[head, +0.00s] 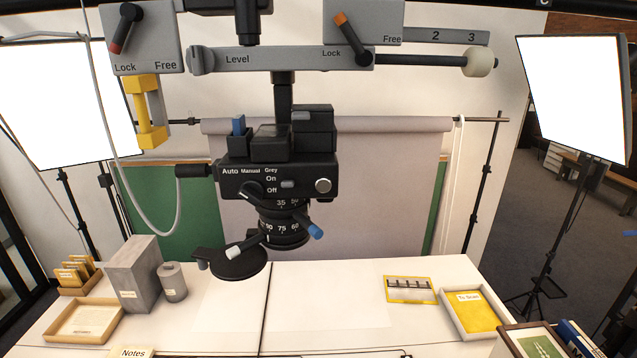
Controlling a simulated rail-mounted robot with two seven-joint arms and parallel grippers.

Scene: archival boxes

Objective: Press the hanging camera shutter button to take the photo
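A black camera (262,180) hangs lens down from a post over the white table, near the middle of the head view. A round silver button (323,185) is on the right of its front face. Left of the button are a small grey switch (287,184) beside "On" and "Off", and a dial under "Auto Manual Grey". The ringed lens (285,232) is below, with white-tipped and blue-tipped levers. A black disc (239,262) is beside the lens; I cannot tell whether it is a lens cap. Neither of my grippers is in view, and nothing visible touches the camera.
Lock levers (127,28) and a level bar (285,60) are above the camera. A grey cable (122,190) loops down at left. Lit panels (575,95) flank the table (330,300). The table's middle is clear.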

